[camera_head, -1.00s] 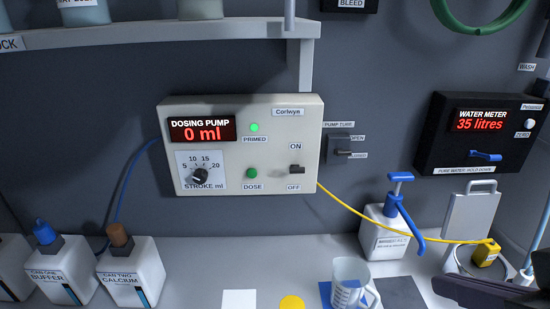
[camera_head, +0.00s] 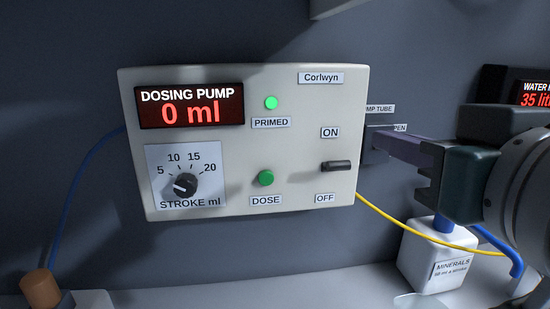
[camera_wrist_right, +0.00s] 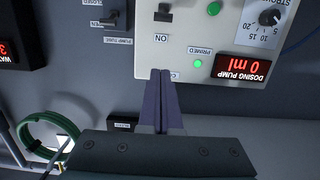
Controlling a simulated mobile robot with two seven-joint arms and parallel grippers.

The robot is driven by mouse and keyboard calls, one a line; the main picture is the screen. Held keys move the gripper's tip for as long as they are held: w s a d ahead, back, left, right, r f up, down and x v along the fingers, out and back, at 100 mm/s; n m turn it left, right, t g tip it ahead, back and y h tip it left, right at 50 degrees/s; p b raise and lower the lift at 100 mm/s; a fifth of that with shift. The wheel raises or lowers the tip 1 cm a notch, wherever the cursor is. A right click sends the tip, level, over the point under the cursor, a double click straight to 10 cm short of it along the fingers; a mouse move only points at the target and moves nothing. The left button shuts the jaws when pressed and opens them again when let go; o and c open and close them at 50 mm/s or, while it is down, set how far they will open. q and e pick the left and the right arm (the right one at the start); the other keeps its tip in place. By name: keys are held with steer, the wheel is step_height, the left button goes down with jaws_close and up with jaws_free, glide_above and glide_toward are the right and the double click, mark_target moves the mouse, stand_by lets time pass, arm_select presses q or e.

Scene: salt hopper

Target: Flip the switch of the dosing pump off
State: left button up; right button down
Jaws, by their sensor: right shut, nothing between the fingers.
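The dosing pump (camera_head: 300,100) is a cream box on the wall, and its display reads 0 ml. Its dark switch lever (camera_head: 336,166) sits between the ON label above and the OFF label below; I cannot tell which way it is set. My right gripper (camera_head: 378,142) is shut and empty, just right of the pump's edge in the head view, apart from the lever. In the right wrist view, which is upside down, the shut fingers (camera_wrist_right: 161,73) overlap the pump's edge, with the lever (camera_wrist_right: 163,13) beyond them. My left gripper is not in view.
The pump tube switch (camera_wrist_right: 108,18) is beside the pump, partly hidden by my right gripper in the head view. A green DOSE button (camera_head: 266,178) and stroke dial (camera_head: 185,186) share the panel. The minerals bottle (camera_head: 432,262) stands below right, near the yellow tube (camera_head: 390,217).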

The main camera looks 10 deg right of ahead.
steer(key=shift+w, duration=0.1)
steer(key=p, duration=0.2)
glide_above(339, 166)
steer(key=s, duration=0.3)
steer(key=f, duration=0.1)
steer(key=shift+w+d+f, duration=0.1)
steer(key=shift+w+f, duration=0.1)
steer(key=shift+f, duration=0.9)
steer(key=shift+w+d+f, duration=0.1)
steer(key=shift+w+f, duration=0.1)
steer(key=shift+f, duration=0.9)
